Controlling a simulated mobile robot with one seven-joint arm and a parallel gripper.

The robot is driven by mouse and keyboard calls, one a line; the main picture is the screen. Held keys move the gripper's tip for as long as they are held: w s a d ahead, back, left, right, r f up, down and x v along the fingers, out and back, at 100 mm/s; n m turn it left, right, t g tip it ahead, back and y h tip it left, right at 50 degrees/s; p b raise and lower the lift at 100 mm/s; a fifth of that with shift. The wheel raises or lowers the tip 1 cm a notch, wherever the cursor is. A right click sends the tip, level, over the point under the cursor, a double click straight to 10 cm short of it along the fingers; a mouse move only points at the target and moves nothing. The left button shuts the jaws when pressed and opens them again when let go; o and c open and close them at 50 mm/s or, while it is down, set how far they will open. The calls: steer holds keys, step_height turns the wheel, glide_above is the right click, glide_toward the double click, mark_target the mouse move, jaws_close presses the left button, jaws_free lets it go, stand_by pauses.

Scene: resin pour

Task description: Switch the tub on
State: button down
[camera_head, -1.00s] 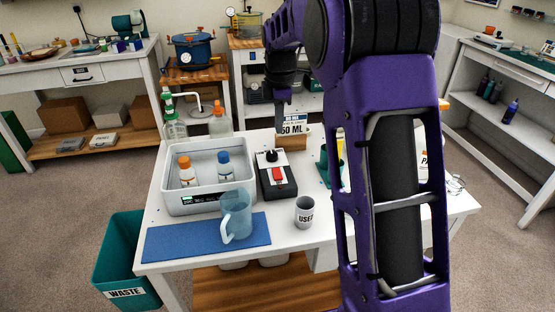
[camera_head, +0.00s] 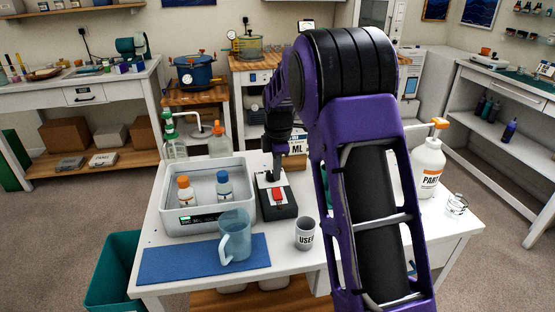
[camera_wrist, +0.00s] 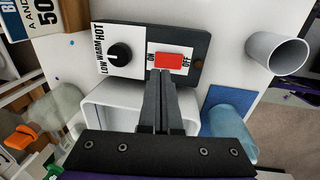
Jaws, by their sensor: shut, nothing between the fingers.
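The tub (camera_head: 176,221) is a pale open box on the white table, holding an orange-capped bottle (camera_head: 186,191) and a blue-capped bottle (camera_head: 224,187). Its front display is lit. To its right stands the dark control box (camera_head: 284,211) with a red rocker switch (camera_head: 278,195). In the wrist view the red rocker (camera_wrist: 170,61) sits between the words ON and OFF, beside a black LOW/WARM/HOT knob (camera_wrist: 120,54). My gripper (camera_wrist: 161,75) is shut and empty, its tips just at the rocker's edge near the ON side. I cannot tell whether they touch. In the head view my gripper (camera_head: 278,178) hangs over the control box.
A clear blue jug (camera_head: 235,240) stands on the blue mat (camera_head: 170,262) at the front left. A grey USED cup (camera_head: 304,234) stands right of the box. A large white pump bottle (camera_head: 429,165) stands at the right. A teal bin (camera_head: 112,270) is below left.

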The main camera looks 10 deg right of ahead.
mark_target(277, 191)
steer(key=shift+w+f, duration=0.2)
steer(key=shift+f, duration=0.95)
steer(key=shift+w+f, duration=0.15)
steer(key=shift+f, duration=1)
steer(key=shift+w+p, duration=0.1)
steer(key=shift+p, duration=0.5)
steer(key=shift+f+g, duration=0.25)
steer(key=shift+g, duration=0.05)
steer(key=shift+s, duration=0.2)
steer(key=shift+s+r+b, duration=0.2)
steer(key=shift+s+b, duration=0.15)
steer(key=shift+s, duration=0.25)
